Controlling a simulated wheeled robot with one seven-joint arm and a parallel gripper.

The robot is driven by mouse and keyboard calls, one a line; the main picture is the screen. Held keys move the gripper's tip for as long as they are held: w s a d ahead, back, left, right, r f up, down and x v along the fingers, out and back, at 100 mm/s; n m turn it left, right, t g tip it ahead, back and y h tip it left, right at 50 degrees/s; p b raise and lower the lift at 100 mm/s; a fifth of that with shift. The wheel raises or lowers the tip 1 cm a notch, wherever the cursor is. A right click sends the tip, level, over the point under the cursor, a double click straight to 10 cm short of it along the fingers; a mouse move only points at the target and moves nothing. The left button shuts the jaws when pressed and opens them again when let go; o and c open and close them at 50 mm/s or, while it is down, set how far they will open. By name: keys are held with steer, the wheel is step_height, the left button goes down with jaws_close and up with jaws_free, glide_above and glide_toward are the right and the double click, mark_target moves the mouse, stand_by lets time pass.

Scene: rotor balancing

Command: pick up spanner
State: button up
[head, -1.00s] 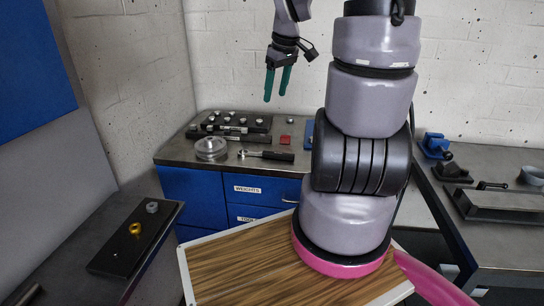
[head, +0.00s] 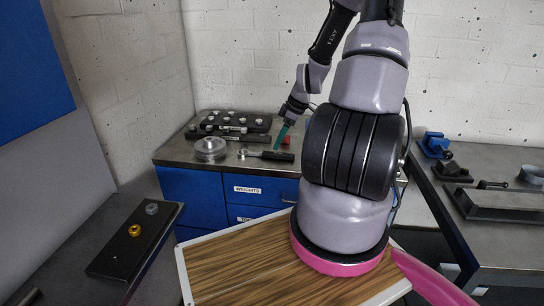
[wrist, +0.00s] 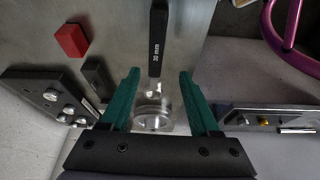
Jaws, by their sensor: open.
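The spanner (head: 280,157) lies on the grey worktop of the blue cabinet, its black handle to the right and its silver head to the left. In the wrist view its black handle (wrist: 158,38), marked "30 mm", runs down from the top edge, with the silver head below it. My gripper (head: 278,148) has teal fingers pointing down over the spanner. In the wrist view my gripper (wrist: 159,76) is open and empty, one finger on each side of the spanner's line. The exact height above it is hard to tell.
A round clear-and-metal container (head: 210,149) stands left of the spanner. A black rack with several metal weights (head: 240,122) lies behind. A red block (wrist: 72,40) and a small dark block (wrist: 97,74) are near. A brown wood-grain top (head: 240,265) is in front.

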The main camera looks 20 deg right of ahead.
mark_target(273, 152)
steer(key=x, duration=0.4)
steer(key=shift+w, duration=0.4)
steer(key=shift+w+a+f, duration=0.1)
steer(key=shift+w+f, duration=0.05)
steer(key=shift+f, duration=0.45)
steer(key=shift+f, duration=0.2)
jaws_close()
stand_by(0.8)
